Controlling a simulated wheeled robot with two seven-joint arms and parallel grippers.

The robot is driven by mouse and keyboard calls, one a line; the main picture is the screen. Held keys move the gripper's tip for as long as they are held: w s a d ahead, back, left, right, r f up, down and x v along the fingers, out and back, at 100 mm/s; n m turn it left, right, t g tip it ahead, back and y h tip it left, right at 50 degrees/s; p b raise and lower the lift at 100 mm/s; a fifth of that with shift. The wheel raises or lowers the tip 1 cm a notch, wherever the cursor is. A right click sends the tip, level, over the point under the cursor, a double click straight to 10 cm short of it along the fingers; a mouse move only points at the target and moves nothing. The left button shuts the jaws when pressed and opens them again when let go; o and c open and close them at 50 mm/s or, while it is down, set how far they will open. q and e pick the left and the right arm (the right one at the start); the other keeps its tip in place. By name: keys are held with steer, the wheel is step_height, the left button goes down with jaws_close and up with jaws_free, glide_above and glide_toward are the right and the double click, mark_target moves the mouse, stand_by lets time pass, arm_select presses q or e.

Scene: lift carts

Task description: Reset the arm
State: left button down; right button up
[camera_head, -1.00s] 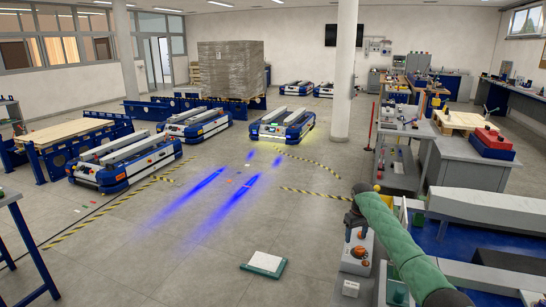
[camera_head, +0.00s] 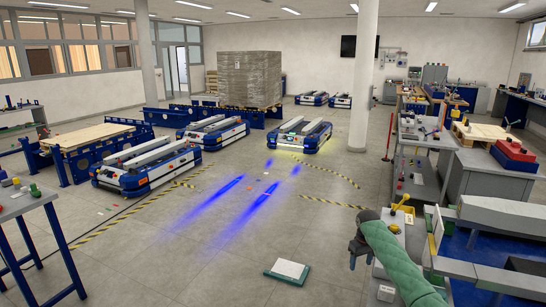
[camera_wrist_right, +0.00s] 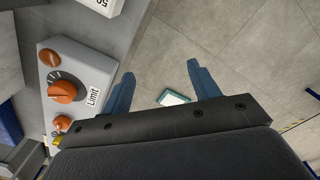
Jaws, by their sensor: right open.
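My right arm in a green sleeve comes in from the lower right in the head view, and its dark gripper (camera_head: 361,262) is over the floor, just left of the grey control box (camera_head: 385,293). My left gripper is not in view.
A white and green pad (camera_head: 288,271) lies on the floor. Blue-white lift carts (camera_head: 146,168) and a wrapped pallet stack (camera_head: 250,80) stand farther back.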

steer(key=s+a+f, duration=0.5)
steer(key=s, duration=0.5)
steer(key=s+a+f+t, duration=0.1)
steer(key=s+a+f, duration=0.35)
steer(key=s, duration=0.55)
steer(key=s+a+f, duration=0.5)
steer(key=s, duration=0.5)
steer(key=s+r+m+t, duration=0.1)
steer(key=s+r, duration=0.3)
steer(key=s, duration=0.7)
steer(key=s+d+r+t, duration=0.1)
steer(key=s+r, duration=0.3)
steer(key=s, duration=0.6)
steer(key=s+r+m, duration=0.1)
steer(key=s+r, duration=0.3)
steer(key=s, duration=0.7)
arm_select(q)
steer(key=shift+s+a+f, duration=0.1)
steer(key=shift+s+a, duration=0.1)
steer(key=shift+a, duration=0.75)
arm_select(e)
steer(key=s+a+f+g, duration=0.1)
steer(key=s+f, duration=0.1)
steer(key=f, duration=1.9)
steer(key=s+a+f, duration=0.2)
steer(key=s+f, duration=0.1)
steer(key=f, duration=1.7)
steer(key=shift+f+g+y, duration=0.3)
steer(key=shift+f+g, duration=0.1)
